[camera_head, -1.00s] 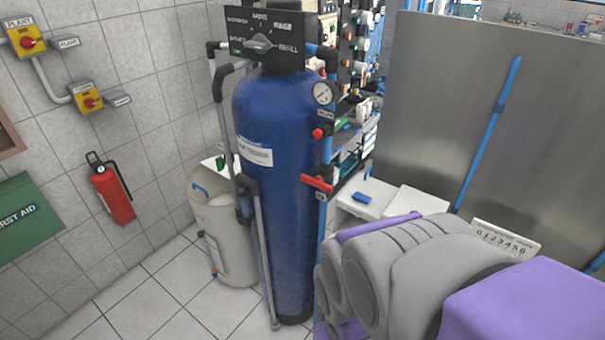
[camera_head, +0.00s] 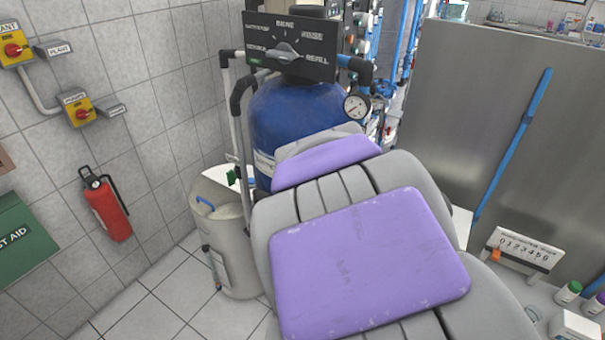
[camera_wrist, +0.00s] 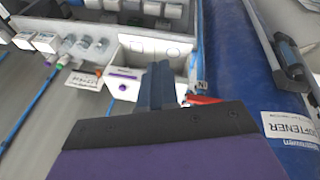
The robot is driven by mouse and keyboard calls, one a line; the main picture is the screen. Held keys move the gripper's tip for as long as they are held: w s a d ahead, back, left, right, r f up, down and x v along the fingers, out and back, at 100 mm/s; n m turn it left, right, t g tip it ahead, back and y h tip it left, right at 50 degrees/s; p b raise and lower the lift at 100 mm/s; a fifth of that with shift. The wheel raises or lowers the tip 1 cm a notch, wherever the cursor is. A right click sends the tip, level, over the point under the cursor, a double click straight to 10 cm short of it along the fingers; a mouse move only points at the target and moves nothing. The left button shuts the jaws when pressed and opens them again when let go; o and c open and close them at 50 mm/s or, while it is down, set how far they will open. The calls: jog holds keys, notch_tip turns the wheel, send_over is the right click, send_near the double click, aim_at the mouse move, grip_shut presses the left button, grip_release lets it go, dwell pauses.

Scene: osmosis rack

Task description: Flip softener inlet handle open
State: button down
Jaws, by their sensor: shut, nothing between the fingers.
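The softener is a tall blue tank (camera_head: 295,112) with a black control head (camera_head: 290,48) on top. My arm covers its lower part in the head view. The red inlet handle (camera_wrist: 204,100) shows in the wrist view beside the tank (camera_wrist: 232,50), partly hidden behind the dark edge of my gripper's body. It is hidden in the head view. My gripper (camera_wrist: 159,68) is shut and empty, just left of the red handle in the wrist view. I cannot tell whether it touches the handle. The gripper is hidden behind my arm in the head view.
A pressure gauge (camera_head: 356,106) sits at the tank's upper right. A beige container (camera_head: 228,240) stands left of the tank. A grey pipe (camera_wrist: 275,45) runs along the tank. A large metal panel (camera_head: 500,110) with a blue pipe stands at right. Open floor lies at lower left.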

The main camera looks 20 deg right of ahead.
jog(key=w+a+r+m+t+h+p, duration=0.1)
jog(key=w+r+t+h, duration=0.1)
jog(key=w, duration=0.9)
jog(key=w+a+r+m+t+h+p, duration=0.1)
jog(key=w+r+m+t, duration=0.15)
jog(key=w, duration=0.75)
jog(key=w+d+f+b, duration=0.1)
jog(key=w+d+f, duration=0.1)
jog(key=f, duration=0.4)
jog(key=w+d+f+n+b, duration=0.1)
jog(key=w+d+f, duration=0.2)
jog(key=f, duration=0.3)
jog(key=shift+d+f+g+h, duration=0.35)
jog(key=shift+d+h, duration=0.05)
jog(key=shift+d, duration=0.05)
